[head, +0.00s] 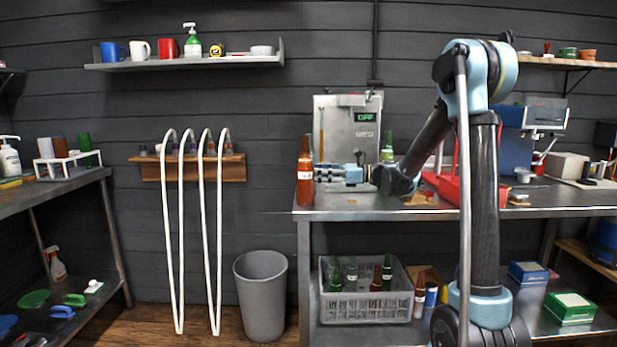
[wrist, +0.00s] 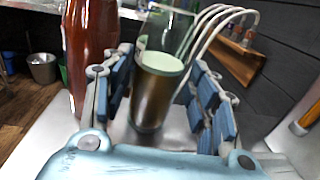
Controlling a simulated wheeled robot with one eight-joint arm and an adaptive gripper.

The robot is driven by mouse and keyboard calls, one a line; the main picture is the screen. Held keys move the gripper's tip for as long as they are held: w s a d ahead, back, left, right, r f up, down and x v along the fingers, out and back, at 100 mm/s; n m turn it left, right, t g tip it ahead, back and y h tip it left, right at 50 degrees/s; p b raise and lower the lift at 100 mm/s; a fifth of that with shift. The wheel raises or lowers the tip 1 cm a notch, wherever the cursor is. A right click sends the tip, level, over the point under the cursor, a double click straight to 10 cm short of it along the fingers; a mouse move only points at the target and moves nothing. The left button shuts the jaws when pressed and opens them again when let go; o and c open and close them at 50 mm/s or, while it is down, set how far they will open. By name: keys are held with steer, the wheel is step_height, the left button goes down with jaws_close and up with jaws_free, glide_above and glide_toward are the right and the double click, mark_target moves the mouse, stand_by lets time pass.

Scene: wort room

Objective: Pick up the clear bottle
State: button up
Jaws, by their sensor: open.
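The clear bottle (wrist: 153,95) stands between the fingers of my gripper (wrist: 161,62) in the wrist view. Its see-through upper part rises above a pale surface, with brown contents below. My gripper is open, with a finger on each side of it; I cannot tell whether either finger touches the glass. In the head view my gripper (head: 325,173) reaches left, low over the steel bench. I cannot make out the clear bottle there.
A red-brown bottle (head: 305,176) stands close by at the bench's left end; it also shows beside the left finger in the wrist view (wrist: 88,45). A steel machine (head: 347,125) stands behind. A green bottle (head: 387,150) and red rack (head: 450,187) are to the right.

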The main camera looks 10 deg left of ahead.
steer(key=a, duration=0.2)
steer(key=shift+s+a, duration=0.2)
steer(key=shift+a, duration=0.1)
steer(key=c, duration=1.1)
steer(key=shift+r, duration=0.1)
